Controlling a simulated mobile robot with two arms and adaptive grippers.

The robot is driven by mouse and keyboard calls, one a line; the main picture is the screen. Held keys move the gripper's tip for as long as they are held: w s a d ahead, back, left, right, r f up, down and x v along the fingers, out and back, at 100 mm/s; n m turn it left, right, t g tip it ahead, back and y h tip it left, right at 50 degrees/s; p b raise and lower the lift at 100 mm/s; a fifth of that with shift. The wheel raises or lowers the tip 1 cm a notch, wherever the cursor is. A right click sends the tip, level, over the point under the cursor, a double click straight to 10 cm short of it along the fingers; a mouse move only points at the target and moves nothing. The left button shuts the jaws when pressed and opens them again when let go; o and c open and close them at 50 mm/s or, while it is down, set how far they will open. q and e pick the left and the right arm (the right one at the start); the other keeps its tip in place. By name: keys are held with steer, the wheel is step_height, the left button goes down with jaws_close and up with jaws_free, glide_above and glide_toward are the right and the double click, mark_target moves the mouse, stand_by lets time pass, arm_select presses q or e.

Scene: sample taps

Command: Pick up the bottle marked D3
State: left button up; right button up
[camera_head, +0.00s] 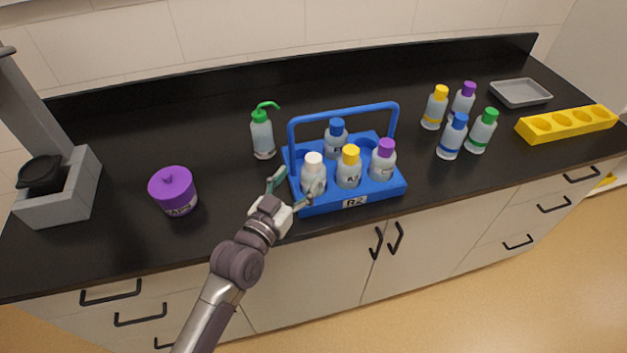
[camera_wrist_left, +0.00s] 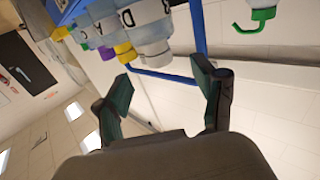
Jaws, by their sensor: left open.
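A white-capped bottle (camera_head: 313,168) stands in the front left of the blue rack (camera_head: 345,203), whose label looks like R2. Its label is partly hidden in the head view. In the left wrist view the nearest bottle (camera_wrist_left: 138,15), pale with a whitish cap, shows a letter D; its number is not readable. My left gripper (camera_head: 296,185) is open and empty at the rack's front left corner, with one finger left of this bottle and the other in front of it. The open fingers (camera_wrist_left: 160,82) also show in the left wrist view, below the bottle's cap. My right gripper is not in view.
The rack also holds a yellow-capped bottle (camera_head: 349,170), a purple-capped bottle (camera_head: 384,162) and a blue-capped bottle (camera_head: 336,138), under a blue handle (camera_head: 345,110). A green-nozzled bottle (camera_head: 262,138) stands behind left, a purple-lidded jar (camera_head: 174,192) farther left. Several bottles stand at right.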

mark_target(309, 165)
arm_select(q)
steer(key=shift+x, duration=1)
steer(key=p+x, duration=0.2)
steer(key=x, duration=0.2)
steer(key=shift+w+d+r, duration=0.15)
steer(key=shift+w+d, duration=0.25)
steer(key=shift+w, duration=0.2)
steer(key=shift+s, duration=0.1)
steer(key=shift+c, duration=0.5)
jaws_close()
